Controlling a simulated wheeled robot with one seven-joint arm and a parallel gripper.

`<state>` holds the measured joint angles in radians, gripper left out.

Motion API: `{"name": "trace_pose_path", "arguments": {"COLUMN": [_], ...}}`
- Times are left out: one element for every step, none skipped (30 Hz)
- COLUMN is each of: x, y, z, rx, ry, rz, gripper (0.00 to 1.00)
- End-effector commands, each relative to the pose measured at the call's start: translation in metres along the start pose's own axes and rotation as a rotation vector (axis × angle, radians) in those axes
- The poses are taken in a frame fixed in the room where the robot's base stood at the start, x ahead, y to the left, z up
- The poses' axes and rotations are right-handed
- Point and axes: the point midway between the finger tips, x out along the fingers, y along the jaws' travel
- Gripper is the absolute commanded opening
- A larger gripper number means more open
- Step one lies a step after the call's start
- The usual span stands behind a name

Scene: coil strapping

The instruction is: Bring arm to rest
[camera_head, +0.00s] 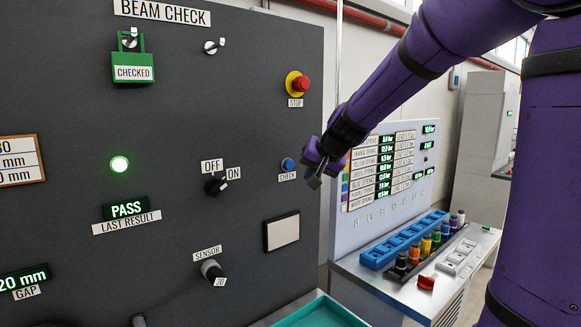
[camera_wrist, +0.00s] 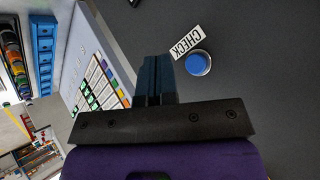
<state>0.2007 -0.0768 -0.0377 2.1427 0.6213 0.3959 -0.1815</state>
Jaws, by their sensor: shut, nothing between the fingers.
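My arm is purple with black bands and reaches in from the upper right in the head view. My gripper (camera_head: 316,175) is shut and empty, just right of and below the blue CHECK button (camera_head: 288,164) on the dark panel. Its closed fingers also show in the wrist view (camera_wrist: 155,75), with the blue button (camera_wrist: 198,63) to their right and clear of them. In the head view I cannot tell how far the fingertips stand from the panel.
The dark BEAM CHECK panel (camera_head: 130,250) carries a red stop button (camera_head: 299,84), an OFF/ON knob (camera_head: 215,186) and a lit PASS display (camera_head: 125,209). A spring bench with a blue tray (camera_head: 375,257) stands right. A teal tray (camera_head: 322,312) lies below.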

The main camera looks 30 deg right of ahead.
Motion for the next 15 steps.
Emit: {"name": "trace_pose_path", "arguments": {"x": [0.0,0.0,0.0,0.0,0.0,0.0,0.0,0.0,0.0,-0.002,-0.003,-0.007,-0.012,-0.017,-0.026], "y": [0.0,0.0,0.0,0.0,0.0,0.0,0.0,0.0,0.0,-0.001,-0.002,-0.003,-0.005,-0.007,-0.011], "z": [0.0,0.0,0.0,0.0,0.0,0.0,0.0,0.0,0.0,0.001,0.003,0.007,0.011,0.016,0.024], "rx": [0.0,0.0,0.0,0.0,0.0,0.0,0.0,0.0,-0.001,-0.004,-0.008,-0.017,-0.028,-0.041,-0.063], "ry": [0.0,0.0,0.0,0.0,0.0,0.0,0.0,0.0,-0.001,-0.002,-0.004,-0.009,-0.016,-0.023,-0.034], "rz": [0.0,0.0,0.0,0.0,0.0,0.0,0.0,0.0,0.0,-0.001,-0.002,-0.004,-0.006,-0.009,-0.012], "gripper": [0.0,0.0,0.0,0.0,0.0,0.0,0.0,0.0,0.0,0.0,0.0,0.0,0.0,0.0,0.0]}}
